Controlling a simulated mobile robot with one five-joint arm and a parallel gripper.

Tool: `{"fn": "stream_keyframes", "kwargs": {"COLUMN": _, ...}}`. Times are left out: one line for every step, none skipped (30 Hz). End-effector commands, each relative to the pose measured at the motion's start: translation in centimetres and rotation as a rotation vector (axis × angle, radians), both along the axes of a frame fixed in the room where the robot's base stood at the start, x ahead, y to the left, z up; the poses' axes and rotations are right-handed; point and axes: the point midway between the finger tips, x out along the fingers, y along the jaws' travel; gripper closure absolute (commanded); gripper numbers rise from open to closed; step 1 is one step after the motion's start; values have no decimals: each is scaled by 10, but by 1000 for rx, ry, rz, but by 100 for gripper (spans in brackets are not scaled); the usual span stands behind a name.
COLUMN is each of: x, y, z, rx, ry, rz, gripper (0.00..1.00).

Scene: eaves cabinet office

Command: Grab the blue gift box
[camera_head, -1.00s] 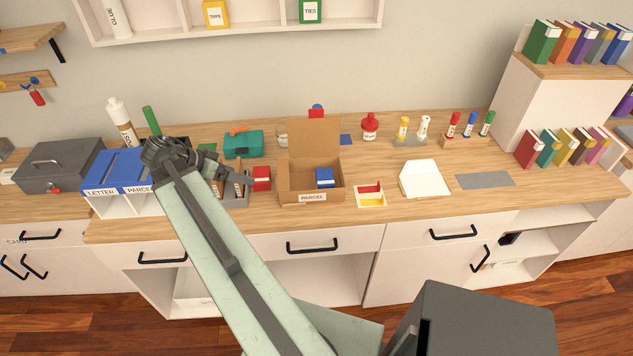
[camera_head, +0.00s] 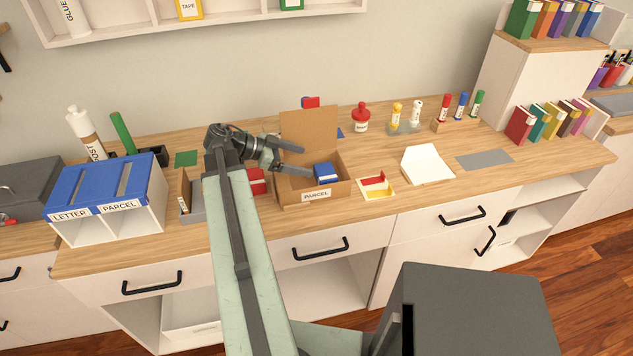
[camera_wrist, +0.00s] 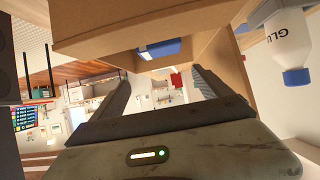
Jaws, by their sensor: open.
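The blue gift box (camera_head: 325,172) sits inside the open cardboard parcel box (camera_head: 282,187), toward its right side. In the wrist view a blue piece (camera_wrist: 160,48) shows through an opening in the cardboard (camera_wrist: 110,35); it looks like the same box. My gripper (camera_head: 300,160) is at the left side of the parcel box, near the raised flap, with its fingers pointing right toward the blue box. In the wrist view my gripper (camera_wrist: 160,95) has its two fingers spread wide with nothing between them. Whether the fingers touch the cardboard cannot be told.
A red box (camera_head: 257,181) stands just left of the parcel box, partly behind my arm. The blue-topped letter sorter (camera_head: 105,185) is at the left. The right counter has some bare room.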

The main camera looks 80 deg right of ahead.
Motion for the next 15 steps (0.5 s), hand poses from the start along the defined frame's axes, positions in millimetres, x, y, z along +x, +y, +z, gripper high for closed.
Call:
{"fn": "stream_keyframes", "kwargs": {"x": 2, "y": 0, "z": -10, "rx": 0, "ry": 0, "rz": 4, "gripper": 12}}
{"fn": "stream_keyframes", "kwargs": {"x": 3, "y": 0, "z": -13, "rx": 1, "ry": 0, "rz": 5, "gripper": 12}}
{"fn": "stream_keyframes", "kwargs": {"x": 4, "y": 0, "z": -15, "rx": 1, "ry": 0, "rz": 7, "gripper": 12}}
{"fn": "stream_keyframes", "kwargs": {"x": 4, "y": 1, "z": -17, "rx": 0, "ry": 0, "rz": 8, "gripper": 12}}
{"fn": "stream_keyframes", "kwargs": {"x": 5, "y": 1, "z": -20, "rx": 1, "ry": 0, "rz": 9, "gripper": 12}}
{"fn": "stream_keyframes", "kwargs": {"x": 5, "y": 1, "z": -23, "rx": 1, "ry": 0, "rz": 9, "gripper": 12}}
{"fn": "stream_keyframes", "kwargs": {"x": 5, "y": 1, "z": -25, "rx": 1, "ry": 0, "rz": 9, "gripper": 12}}
{"fn": "stream_keyframes", "kwargs": {"x": 5, "y": 1, "z": -25, "rx": 1, "ry": 0, "rz": 9, "gripper": 12}}
{"fn": "stream_keyframes", "kwargs": {"x": 6, "y": 1, "z": -26, "rx": 1, "ry": 0, "rz": 11, "gripper": 12}}
{"fn": "stream_keyframes", "kwargs": {"x": 6, "y": 1, "z": -26, "rx": 1, "ry": 0, "rz": 11, "gripper": 12}}
{"fn": "stream_keyframes", "kwargs": {"x": 6, "y": 1, "z": -26, "rx": 1, "ry": 0, "rz": 11, "gripper": 12}}
{"fn": "stream_keyframes", "kwargs": {"x": 6, "y": 1, "z": -25, "rx": 1, "ry": 0, "rz": 11, "gripper": 12}}
{"fn": "stream_keyframes", "kwargs": {"x": 6, "y": 1, "z": -25, "rx": 0, "ry": 0, "rz": 12, "gripper": 12}}
{"fn": "stream_keyframes", "kwargs": {"x": 6, "y": 1, "z": -26, "rx": 1, "ry": 1, "rz": 12, "gripper": 12}}
{"fn": "stream_keyframes", "kwargs": {"x": 4, "y": 0, "z": -27, "rx": 1, "ry": 0, "rz": 11, "gripper": 12}}
